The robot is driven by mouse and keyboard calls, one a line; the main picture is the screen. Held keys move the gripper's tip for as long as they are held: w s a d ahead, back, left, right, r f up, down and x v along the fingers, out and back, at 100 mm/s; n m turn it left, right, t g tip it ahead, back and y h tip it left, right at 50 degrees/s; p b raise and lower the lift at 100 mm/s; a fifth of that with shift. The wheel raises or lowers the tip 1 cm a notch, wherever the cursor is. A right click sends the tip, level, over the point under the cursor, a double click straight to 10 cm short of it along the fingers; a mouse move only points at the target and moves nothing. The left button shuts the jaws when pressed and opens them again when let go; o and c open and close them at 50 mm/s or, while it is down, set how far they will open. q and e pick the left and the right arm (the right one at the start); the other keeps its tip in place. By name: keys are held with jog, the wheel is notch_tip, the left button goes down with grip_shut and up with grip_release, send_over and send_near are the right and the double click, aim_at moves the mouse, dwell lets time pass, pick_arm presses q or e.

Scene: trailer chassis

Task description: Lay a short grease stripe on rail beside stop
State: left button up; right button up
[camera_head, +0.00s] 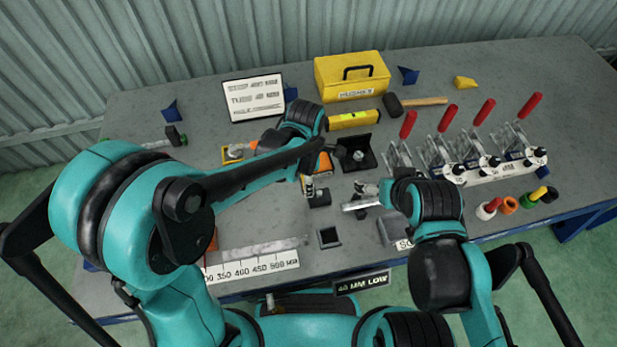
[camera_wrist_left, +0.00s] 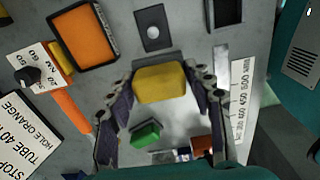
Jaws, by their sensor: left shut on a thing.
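My left gripper (camera_wrist_left: 160,75) has its fingers closed on a yellow block (camera_wrist_left: 160,85). In the head view the left gripper (camera_head: 309,186) is small and partly covered by my arm, near a dark block (camera_head: 320,199); the dark block also shows in the left wrist view (camera_wrist_left: 152,27). A green piece (camera_wrist_left: 146,135) shows below the yellow block; I cannot tell whether it belongs to it. A grey metal strip (camera_head: 262,248), possibly the rail, lies along the ruler. My right gripper (camera_head: 368,189) is beside a short silver bar (camera_head: 360,204); its jaws are unclear. I cannot identify the stop or any grease stripe.
A white ruler (camera_head: 255,265) lies at the front edge. A dark open cup (camera_head: 328,237) and an orange tray (camera_wrist_left: 90,37) are nearby. Red-handled clamps (camera_head: 470,145) stand at right. A yellow toolbox (camera_head: 350,75) and printed sign (camera_head: 253,97) are at the back.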

pick_arm(q)
jog(key=w+d+f, duration=0.2)
jog(key=w+d, duration=0.1)
jog(key=w, duration=1)
jog(key=shift+w+a+f+b, duration=0.1)
jog(key=shift+f+b, duration=0.75)
jog(key=shift+f, duration=0.65)
jog(key=shift+w+f+b, duration=0.1)
jog(key=shift+f+b, duration=0.75)
jog(key=shift+f, duration=0.65)
jog(key=shift+s+f+b, duration=0.15)
jog(key=shift+f+b, duration=0.3)
jog(key=shift+r+p, duration=0.55)
jog(key=shift+r, duration=0.25)
notch_tip(320, 180, up, 6)
jog(key=p, duration=0.3)
jog(key=shift+f, duration=0.25)
